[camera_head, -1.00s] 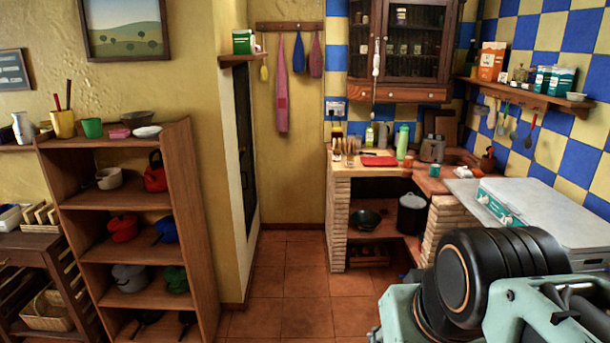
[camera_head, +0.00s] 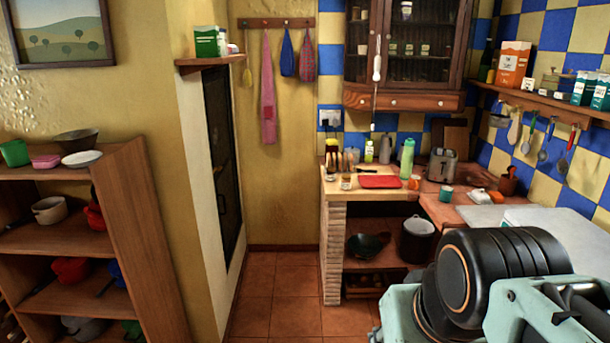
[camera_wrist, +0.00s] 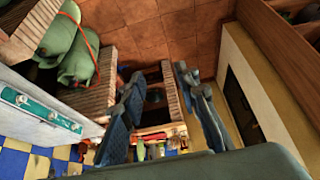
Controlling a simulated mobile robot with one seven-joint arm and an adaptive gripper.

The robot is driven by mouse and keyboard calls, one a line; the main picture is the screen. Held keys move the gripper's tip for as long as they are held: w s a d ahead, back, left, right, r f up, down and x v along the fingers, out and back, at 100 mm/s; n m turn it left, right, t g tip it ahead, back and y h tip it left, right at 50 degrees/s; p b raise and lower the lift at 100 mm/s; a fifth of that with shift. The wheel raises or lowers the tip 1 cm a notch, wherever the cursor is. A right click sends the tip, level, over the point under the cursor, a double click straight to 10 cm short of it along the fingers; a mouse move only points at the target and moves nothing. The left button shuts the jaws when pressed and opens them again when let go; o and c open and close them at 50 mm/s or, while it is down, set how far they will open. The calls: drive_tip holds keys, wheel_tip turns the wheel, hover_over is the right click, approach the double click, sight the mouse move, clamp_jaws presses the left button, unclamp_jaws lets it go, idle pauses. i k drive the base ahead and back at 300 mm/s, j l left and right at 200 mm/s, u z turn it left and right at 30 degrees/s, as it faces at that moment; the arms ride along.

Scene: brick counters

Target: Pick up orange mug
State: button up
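A small orange mug (camera_head: 414,182) stands on the brick counter in the head view, right of the red cutting board (camera_head: 380,182) and left of a teal cup (camera_head: 446,194). I cannot make out its handle. My gripper (camera_wrist: 158,76) shows in the wrist view with its two blue fingers wide apart and nothing between them. It is far from the mug, and the counter looks small and distant beyond the fingers. In the head view only part of my arm shows, at the lower right, and the gripper is out of sight.
Near the mug stand a green bottle (camera_head: 407,157), a toaster (camera_head: 442,166) and a wooden utensil cup (camera_head: 509,181). A wooden shelf unit (camera_head: 140,235) with pots is at the left. The tiled floor (camera_head: 275,300) between is clear. Green gas bottles (camera_wrist: 78,62) show in the wrist view.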

sight(414, 183)
drive_tip(key=i+l, duration=0.15)
drive_tip(key=i, duration=0.3)
drive_tip(key=i+l, duration=0.15)
drive_tip(key=i, duration=0.25)
